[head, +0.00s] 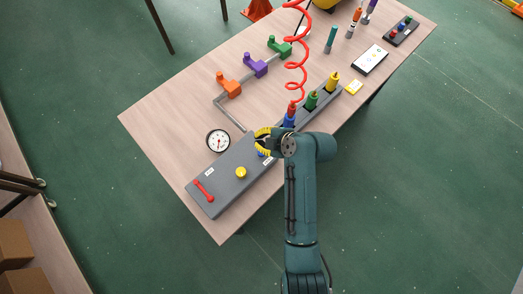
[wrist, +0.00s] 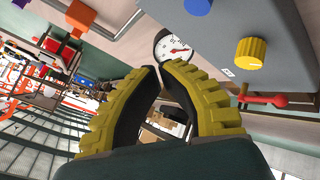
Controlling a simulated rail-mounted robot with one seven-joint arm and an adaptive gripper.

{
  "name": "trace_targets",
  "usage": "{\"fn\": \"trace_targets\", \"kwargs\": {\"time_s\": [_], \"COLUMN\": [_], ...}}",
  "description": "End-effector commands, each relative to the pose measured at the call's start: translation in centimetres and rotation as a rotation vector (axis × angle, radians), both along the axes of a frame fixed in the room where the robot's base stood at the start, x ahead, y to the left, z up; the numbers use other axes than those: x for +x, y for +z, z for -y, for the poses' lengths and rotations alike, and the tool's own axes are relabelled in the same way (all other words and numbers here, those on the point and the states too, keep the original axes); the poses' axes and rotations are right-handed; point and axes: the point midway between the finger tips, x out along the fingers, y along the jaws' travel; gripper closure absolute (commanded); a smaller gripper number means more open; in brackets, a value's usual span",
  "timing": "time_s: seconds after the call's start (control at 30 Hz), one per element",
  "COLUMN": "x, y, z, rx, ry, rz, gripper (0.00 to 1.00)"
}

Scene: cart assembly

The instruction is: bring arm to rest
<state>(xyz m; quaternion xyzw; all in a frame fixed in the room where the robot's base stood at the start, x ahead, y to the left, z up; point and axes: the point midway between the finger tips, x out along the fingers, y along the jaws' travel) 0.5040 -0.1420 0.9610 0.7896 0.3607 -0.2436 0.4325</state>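My gripper (head: 257,141) hangs over the table beside the rear end of the grey panel box, its two yellow ribbed fingers pointing left. In the wrist view my gripper (wrist: 160,70) shows both fingers with a narrow gap at the tips and background visible between them. It holds nothing. The round gauge (head: 218,141) lies to the left of the fingers; it also shows just past the tips in the wrist view (wrist: 172,46). The grey panel box (head: 225,180) carries a yellow knob (head: 241,172) and a red lever (head: 203,190). A blue part under the gripper is partly hidden.
Orange (head: 229,86), purple (head: 255,66) and green (head: 279,47) valve-like parts stand along a grey pipe. A red coiled hose (head: 297,55) hangs over the table near blue, green and yellow (head: 332,83) pegs. A phone-like device (head: 370,60) lies farther back. Front-left tabletop is clear.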

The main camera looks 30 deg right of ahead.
Motion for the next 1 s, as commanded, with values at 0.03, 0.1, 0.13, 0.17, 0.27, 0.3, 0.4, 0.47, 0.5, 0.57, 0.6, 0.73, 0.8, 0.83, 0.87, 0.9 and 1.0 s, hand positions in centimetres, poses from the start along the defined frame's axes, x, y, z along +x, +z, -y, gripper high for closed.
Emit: {"fn": "trace_targets", "kwargs": {"time_s": [0.03,0.1,0.13,0.17,0.27,0.3,0.4,0.47,0.5,0.57,0.6,0.73,0.8,0.83,0.87,0.9,1.0], "x": [0.0,0.0,0.0,0.0,0.0,0.0,0.0,0.6,1.2,2.4,3.3,5.6,6.2,6.2,6.1,5.7,3.4], "y": [0.0,0.0,0.0,0.0,0.0,0.0,0.0,0.3,0.5,2.2,4.2,11.9,16.9,19.3,21.6,24.9,32.8], "z": [0.0,0.0,0.0,0.0,0.0,0.0,0.0,-1.6,-3.0,-5.3,-6.6,-9.5,-10.6,-11.0,-11.4,-11.7,-11.9], "rx": [0.000,0.000,0.000,0.000,0.000,0.000,0.000,-0.002,-0.003,-0.022,-0.054,-0.136,-0.126,-0.111,-0.087,-0.042,0.122], "ry": [0.000,0.000,0.000,0.000,0.000,0.000,0.000,0.033,0.063,0.111,0.139,0.120,0.049,0.008,-0.034,-0.096,-0.258], "rz": [0.000,0.000,0.000,0.000,0.000,0.000,0.000,0.005,0.009,0.048,0.093,0.259,0.350,0.394,0.436,0.496,0.644], "gripper": [1.00,1.00,1.00,1.00,1.00,1.00,1.00,1.00,1.00,1.00,1.00,1.00,1.00,1.00,1.00,1.00,1.00]}}
